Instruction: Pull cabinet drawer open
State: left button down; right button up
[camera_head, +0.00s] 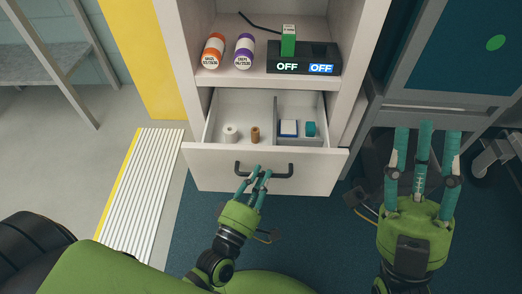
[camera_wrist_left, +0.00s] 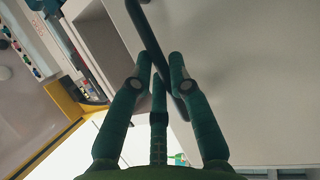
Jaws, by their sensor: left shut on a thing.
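The white cabinet drawer (camera_head: 215,168) stands pulled out from the cabinet, with its inside showing. A dark bar handle (camera_head: 283,174) runs across its front and also shows in the left wrist view (camera_wrist_left: 147,35). My left gripper (camera_head: 258,172) is at the left part of the handle, its teal fingers shut on the bar. In the left wrist view the fingers (camera_wrist_left: 160,75) close around the bar, close to the drawer front. My right gripper (camera_head: 423,135) is right of the drawer, fingers spread and pointing away, with nothing between them.
In the drawer are a white roll (camera_head: 230,134), a brown spool (camera_head: 255,135), a blue-and-white box (camera_head: 289,128) and a teal item (camera_head: 310,129). The shelf above holds two bottles (camera_head: 213,51) and a black box (camera_head: 300,57). A ribbed ramp (camera_head: 140,190) lies at left.

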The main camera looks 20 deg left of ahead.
pick_arm(q)
jog(key=shift+s+d+p, duration=0.2)
jog(key=shift+s+d, duration=0.05)
jog(key=shift+s, duration=0.65)
jog(key=shift+s+d+p, duration=0.2)
jog(key=shift+s+d, duration=0.05)
jog(key=shift+s, duration=0.6)
jog(key=shift+s+d+p, duration=0.2)
jog(key=shift+s+d, duration=0.05)
jog(key=shift+s, duration=0.65)
pick_arm(e)
jog(key=shift+w+a+f+m+g+h, duration=0.1)
jog(key=shift+w+a+f+g+h, duration=0.1)
jog(key=shift+w+g+h, duration=0.15)
jog(key=shift+w+a+f+m+g+h, duration=0.15)
jog(key=shift+w+f+h, duration=0.1)
jog(key=shift+w, duration=0.25)
jog(key=shift+w+a+f+m+g+h, duration=0.1)
jog(key=shift+w+a+f+g+h, duration=0.1)
jog(key=shift+w+h, duration=0.15)
pick_arm(q)
jog(key=c, duration=1.2)
grip_release()
jog(key=shift+o, duration=0.2)
pick_arm(e)
jog(key=shift+d+r, duration=0.1)
pick_arm(q)
jog(key=v, duration=1.2)
